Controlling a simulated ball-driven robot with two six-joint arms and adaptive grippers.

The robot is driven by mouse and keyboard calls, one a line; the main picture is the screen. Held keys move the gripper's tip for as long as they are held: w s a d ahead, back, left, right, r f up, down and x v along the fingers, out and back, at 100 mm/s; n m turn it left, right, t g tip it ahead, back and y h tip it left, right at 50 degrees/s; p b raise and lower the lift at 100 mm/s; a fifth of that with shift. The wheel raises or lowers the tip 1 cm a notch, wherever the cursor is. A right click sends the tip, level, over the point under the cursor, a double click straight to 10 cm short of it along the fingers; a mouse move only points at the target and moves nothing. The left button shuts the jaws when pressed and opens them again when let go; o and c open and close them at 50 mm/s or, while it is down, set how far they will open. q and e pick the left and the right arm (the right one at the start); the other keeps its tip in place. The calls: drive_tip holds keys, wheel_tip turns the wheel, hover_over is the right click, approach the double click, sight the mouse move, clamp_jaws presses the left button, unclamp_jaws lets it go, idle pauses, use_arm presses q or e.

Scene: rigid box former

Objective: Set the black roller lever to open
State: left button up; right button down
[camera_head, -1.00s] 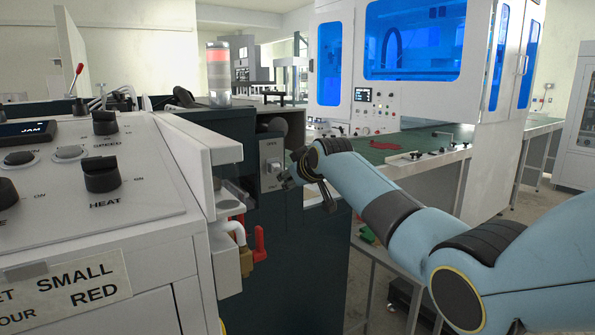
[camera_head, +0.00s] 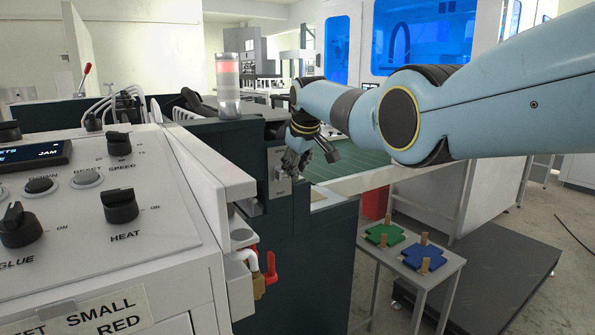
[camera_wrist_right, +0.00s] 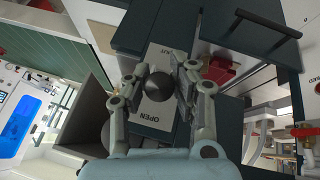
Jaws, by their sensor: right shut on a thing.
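The black roller lever's round knob (camera_wrist_right: 158,87) shows in the right wrist view between the two fingers of my right gripper (camera_wrist_right: 163,78), which is shut on it. The knob stands in front of a pale label plate (camera_wrist_right: 152,108) with the word OPEN at one end. In the head view, my right gripper (camera_head: 298,162) is at this plate (camera_head: 277,180) on the dark green machine side and hides the knob. The lever's exact setting cannot be told. My left gripper is not in view.
A white control panel (camera_head: 85,205) with black knobs stands at the left, with a red valve handle (camera_head: 270,268) beside it. A signal lamp (camera_head: 228,85) rises behind. A low table (camera_head: 400,262) at the right holds green and blue pieces.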

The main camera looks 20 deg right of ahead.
drive_tip(key=shift+w+r, duration=0.15)
drive_tip(key=shift+r, duration=0.15)
drive_tip(key=c, duration=1.5)
unclamp_jaws()
drive_tip(key=o, duration=0.4)
drive_tip(key=shift+f, duration=0.2)
drive_tip(key=v, duration=1.2)
